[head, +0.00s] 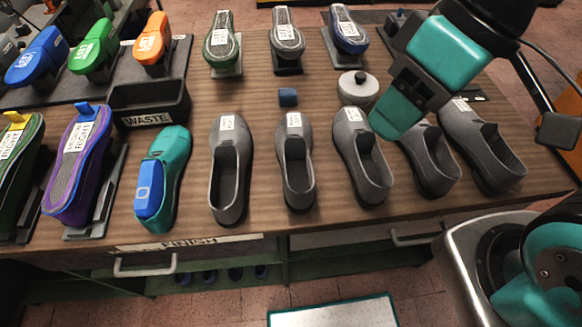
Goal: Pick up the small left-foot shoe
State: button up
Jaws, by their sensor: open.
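Several grey shoes stand in a row along the front of the wooden table: one at the left (229,170), then a second (296,165), a third (361,160), a fourth (429,160) and one at the right end (488,158). White labels show on some of them, too small to read, so I cannot tell which is the small left-foot one. My gripper (392,118) comes in from the upper right. It is open, with no shoe seen in it, and appears above the third and fourth shoes, hiding part of the fourth.
A teal shoe (176,155) with a blue piece is at the left. A purple form (75,170) stands further left.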

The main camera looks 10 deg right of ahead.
aim_at(293, 135)
jog(key=k, duration=0.4)
jog(key=z, duration=2.15)
jog(key=k, duration=1.4)
jog(key=u, duration=2)
jog(key=i, duration=0.5)
jog(key=u, duration=0.05)
